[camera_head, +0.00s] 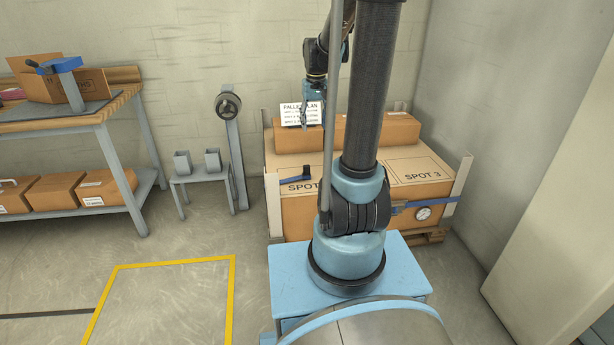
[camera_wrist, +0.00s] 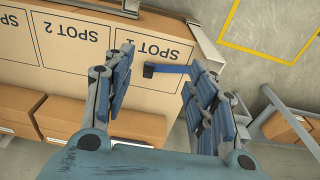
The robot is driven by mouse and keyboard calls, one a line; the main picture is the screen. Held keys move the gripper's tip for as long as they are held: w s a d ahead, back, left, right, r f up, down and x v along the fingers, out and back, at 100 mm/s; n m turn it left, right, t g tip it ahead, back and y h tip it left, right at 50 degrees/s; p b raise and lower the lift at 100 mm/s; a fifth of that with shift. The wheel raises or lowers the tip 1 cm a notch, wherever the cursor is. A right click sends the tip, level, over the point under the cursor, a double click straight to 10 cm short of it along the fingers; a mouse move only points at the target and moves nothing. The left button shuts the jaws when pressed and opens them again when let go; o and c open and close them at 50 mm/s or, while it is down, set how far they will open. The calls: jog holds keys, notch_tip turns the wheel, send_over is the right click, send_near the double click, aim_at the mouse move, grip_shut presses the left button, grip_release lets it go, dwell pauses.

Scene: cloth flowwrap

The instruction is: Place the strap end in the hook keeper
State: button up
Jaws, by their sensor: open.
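A blue strap with a dark end piece (camera_head: 297,179) lies on the top left edge of the large carton, beside the SPOT 1 mark. The strap end also shows in the wrist view (camera_wrist: 168,69), between my finger tips, with part of the strap hidden behind the right finger. My gripper (camera_head: 303,123) is high at the back left of the carton, in front of a white label. In the wrist view my gripper (camera_wrist: 161,60) is open and empty, the strap below and apart from it. I cannot make out the hook keeper for certain.
The carton stack (camera_head: 300,210) stands on a pallet between pale corner posts (camera_head: 274,205). A blue strap (camera_head: 440,202) and round gauge (camera_head: 423,213) sit on its right front. A reel stand (camera_head: 232,145), small table (camera_head: 200,177) and workbench (camera_head: 120,110) are left. Yellow-marked floor is clear.

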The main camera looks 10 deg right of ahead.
jog(key=w+f, duration=0.6)
jog(key=w, duration=0.6)
send_near(307, 167)
jog(key=shift+g, duration=0.4)
jog(key=f, duration=0.1)
jog(key=w+f, duration=0.1)
jog(key=f, duration=0.1)
jog(key=w+f, duration=0.1)
jog(key=shift+w+f, duration=0.15)
jog(key=shift+f, duration=0.15)
jog(key=shift+s+f, duration=0.2)
jog(key=shift+f, duration=3)
grip_shut()
jog(key=shift+r, duration=0.1)
notch_tip(307, 167, up, 9)
jog(key=shift+s+r, duration=0.1)
jog(key=s+f, duration=0.1)
jog(key=s, duration=0.5)
jog(key=shift+s+f, duration=0.4)
